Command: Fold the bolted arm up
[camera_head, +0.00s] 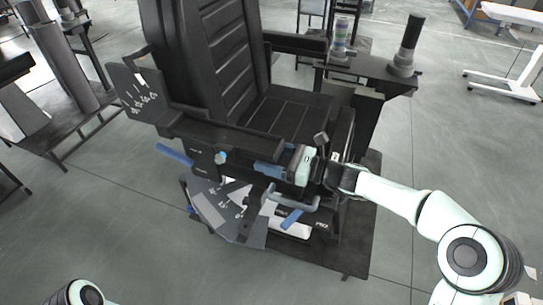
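A black seat (225,60) stands in the middle of the camera_head view. A long black arm (225,132) runs along its near side, roughly level, and I take it for the bolted arm. Below it are a pale blue knob (220,157) and a blue bar (173,153). My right gripper (300,168) comes in from the right and is at the front end of the near side, close to another blue part (268,169). Its fingers are small and partly hidden, so I cannot tell whether it grips anything. My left gripper is out of view; only a bit of that arm shows at bottom left.
A grey slotted plate (137,93) sticks out left of the seat, and a grey fan-shaped plate (222,212) lies low. A far console (372,70) carries a black stick (408,45). A black base plate (345,255) is underneath. The floor in front is clear.

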